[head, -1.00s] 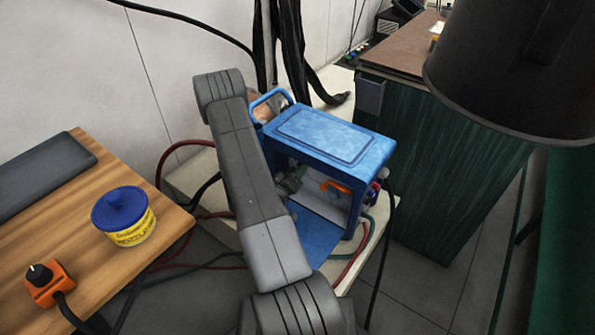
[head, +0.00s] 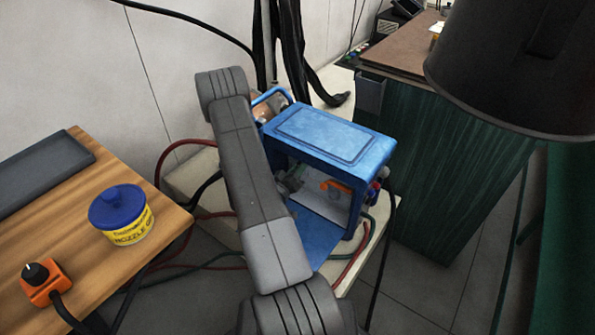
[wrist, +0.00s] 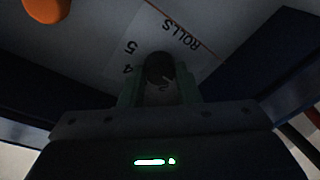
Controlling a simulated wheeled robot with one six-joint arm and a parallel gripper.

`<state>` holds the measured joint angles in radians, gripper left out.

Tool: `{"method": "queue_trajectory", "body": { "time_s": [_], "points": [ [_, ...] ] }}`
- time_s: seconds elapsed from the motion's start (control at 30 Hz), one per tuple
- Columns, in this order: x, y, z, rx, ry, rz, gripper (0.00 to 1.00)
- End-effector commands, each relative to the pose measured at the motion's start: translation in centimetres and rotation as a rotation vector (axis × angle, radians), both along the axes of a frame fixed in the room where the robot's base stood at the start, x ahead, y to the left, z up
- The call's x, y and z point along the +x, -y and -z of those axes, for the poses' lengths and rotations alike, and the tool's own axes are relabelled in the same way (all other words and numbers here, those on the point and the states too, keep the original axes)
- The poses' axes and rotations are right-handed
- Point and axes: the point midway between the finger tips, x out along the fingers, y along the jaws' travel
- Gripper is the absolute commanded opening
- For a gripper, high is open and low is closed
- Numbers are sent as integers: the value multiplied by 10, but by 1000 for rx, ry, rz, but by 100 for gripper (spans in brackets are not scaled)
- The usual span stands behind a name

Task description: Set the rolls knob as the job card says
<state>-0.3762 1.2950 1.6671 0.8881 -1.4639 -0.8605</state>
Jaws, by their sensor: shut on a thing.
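The rolls knob (wrist: 160,68) is a dark round knob in the wrist view, on a pale dial plate (wrist: 135,45) marked "ROLLS" with the digits 4 and 5 showing. My gripper (wrist: 160,92) is shut on the knob, its greenish fingers on either side. The other digits are partly hidden or too dark to read, and I cannot tell the knob's pointer setting. In the head view the blue machine (head: 330,135) stands open-sided, and my arm reaches in front of it. The job card is not clearly in view.
An orange part (wrist: 45,8) is close by at the upper left of the wrist view. A wooden table (head: 80,240) at left holds a yellow tub with a blue lid (head: 122,215) and an orange box with a black knob (head: 45,282). Hoses and cables run around the machine.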

Motion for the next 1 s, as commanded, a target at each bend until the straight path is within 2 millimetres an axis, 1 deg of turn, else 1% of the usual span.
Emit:
{"method": "queue_trajectory", "body": {
  "time_s": [0.03, 0.2, 0.7, 1.0],
  "points": [
    [0, 0, 4, 18, 14, -1, 7],
    [0, 0, 6, 114, 84, -1, 7],
    [0, 0, 7, 440, 321, -2, 7],
    [0, 0, 5, 553, 403, -1, 7]
  ]
}}
